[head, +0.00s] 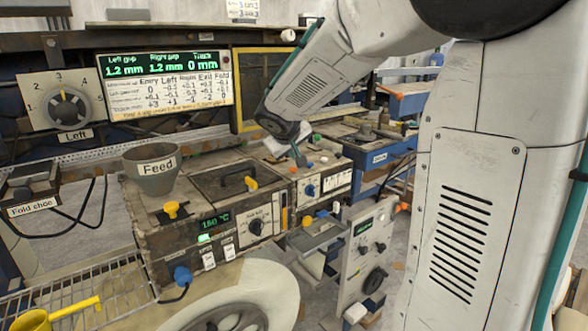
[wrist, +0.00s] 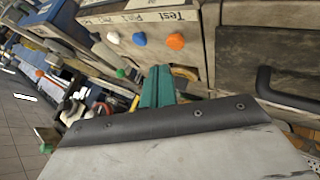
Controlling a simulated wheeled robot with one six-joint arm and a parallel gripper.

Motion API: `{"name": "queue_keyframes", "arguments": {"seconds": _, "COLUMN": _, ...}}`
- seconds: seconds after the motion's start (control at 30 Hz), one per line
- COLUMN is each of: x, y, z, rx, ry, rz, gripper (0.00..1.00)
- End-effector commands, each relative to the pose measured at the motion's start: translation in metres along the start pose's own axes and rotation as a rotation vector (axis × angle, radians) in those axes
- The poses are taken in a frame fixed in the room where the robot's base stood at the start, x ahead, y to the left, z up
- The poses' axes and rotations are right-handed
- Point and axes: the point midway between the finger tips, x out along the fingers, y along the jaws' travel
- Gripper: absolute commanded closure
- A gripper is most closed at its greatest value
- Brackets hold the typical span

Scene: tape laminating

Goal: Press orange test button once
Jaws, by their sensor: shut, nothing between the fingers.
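The orange test button (wrist: 176,41) shows in the wrist view as a round knob on a pale panel, below a label reading "Test". A blue button (wrist: 139,39) and a white button (wrist: 113,38) sit to its left in the same row. My gripper (wrist: 158,80) has green fingers, closed together and empty. In the wrist view its tips lie just below the orange and blue buttons, with a visible gap to both. In the head view my gripper (head: 299,156) is low over the pale-topped unit, close to small orange spots; which of them is the test button is unclear.
A grey Feed hopper (head: 153,168) and a lid with a black handle (head: 237,182) stand left of my gripper. A blue unit (head: 378,158) stands to the right. A display board (head: 165,80) hangs behind.

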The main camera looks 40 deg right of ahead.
Motion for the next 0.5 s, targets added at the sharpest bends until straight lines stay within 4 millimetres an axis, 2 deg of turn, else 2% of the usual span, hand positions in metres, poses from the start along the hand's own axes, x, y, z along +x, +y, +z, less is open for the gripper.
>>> {"name": "queue_keyframes", "arguments": {"seconds": 0.2, "x": 0.0083, "y": -0.0063, "z": 0.0061, "rx": 0.001, "ry": -0.001, "rz": -0.001, "gripper": 1.00}}
{"name": "queue_keyframes", "arguments": {"seconds": 0.5, "x": 0.0089, "y": -0.0066, "z": 0.0066, "rx": 0.001, "ry": 0.000, "rz": -0.001, "gripper": 1.00}}
